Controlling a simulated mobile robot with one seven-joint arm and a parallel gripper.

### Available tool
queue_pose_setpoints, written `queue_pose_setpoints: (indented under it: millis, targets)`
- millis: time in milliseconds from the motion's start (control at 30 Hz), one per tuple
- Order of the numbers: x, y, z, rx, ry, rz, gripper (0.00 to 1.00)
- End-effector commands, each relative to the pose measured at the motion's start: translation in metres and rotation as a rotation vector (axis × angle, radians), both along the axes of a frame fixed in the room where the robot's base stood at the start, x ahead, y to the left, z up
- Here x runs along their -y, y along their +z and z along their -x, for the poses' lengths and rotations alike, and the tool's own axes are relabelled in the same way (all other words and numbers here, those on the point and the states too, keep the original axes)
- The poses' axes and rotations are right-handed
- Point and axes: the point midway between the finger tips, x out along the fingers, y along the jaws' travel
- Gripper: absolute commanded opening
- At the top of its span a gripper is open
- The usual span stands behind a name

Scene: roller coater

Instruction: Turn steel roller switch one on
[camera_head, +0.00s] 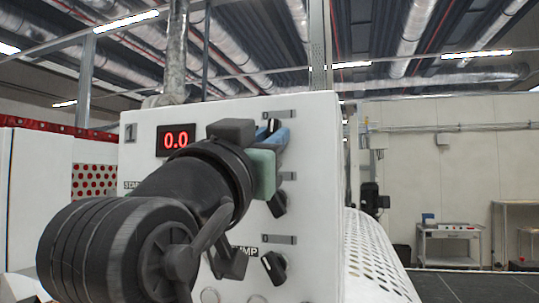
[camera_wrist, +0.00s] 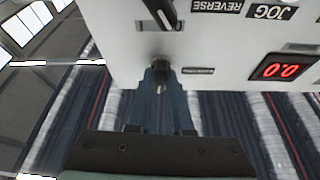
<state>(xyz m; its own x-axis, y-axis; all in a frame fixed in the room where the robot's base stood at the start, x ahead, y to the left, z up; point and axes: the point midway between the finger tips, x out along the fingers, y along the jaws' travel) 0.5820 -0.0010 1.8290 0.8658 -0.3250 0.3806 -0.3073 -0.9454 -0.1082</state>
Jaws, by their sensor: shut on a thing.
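A white control panel (camera_head: 310,220) fills the middle of the head view, with a "1" plate at its upper left and a red display (camera_head: 172,140) reading 0.0. Black rotary switches run down its right side. The top switch (camera_head: 273,125) is at my gripper (camera_head: 275,142), whose bluish fingers cover part of it. In the wrist view, which looks upside down, my gripper (camera_wrist: 161,92) is shut on this switch (camera_wrist: 160,66) near the panel's edge. The small label beside it is unreadable, so I cannot tell its name. My forearm hides much of the panel's left.
A middle switch (camera_head: 277,203) and a lower switch (camera_head: 273,267) sit below the gripped one. A perforated white cover (camera_head: 370,260) lies right of the panel. A grey cart (camera_head: 448,243) stands farther back. A pipe rises behind the panel.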

Motion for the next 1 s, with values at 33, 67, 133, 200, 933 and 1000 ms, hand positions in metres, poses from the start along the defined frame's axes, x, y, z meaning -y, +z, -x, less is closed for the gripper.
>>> queue_pose_setpoints:
  millis: [33,67,133,200,933,1000]
  targets:
    - [-0.0022,-0.0023,-0.0001,0.015,0.004,-0.042,0.00]
    - [-0.0020,-0.0021,-0.0003,0.022,0.003,-0.067,0.00]
    - [-0.0022,-0.0017,-0.0003,0.040,0.003,-0.123,0.00]
    - [-0.0026,-0.0009,-0.0002,0.058,0.002,-0.174,0.00]
    - [-0.0023,0.0020,-0.0006,0.136,0.001,-0.410,0.00]
    - [-0.0023,0.0021,-0.0005,0.136,0.002,-0.411,0.00]
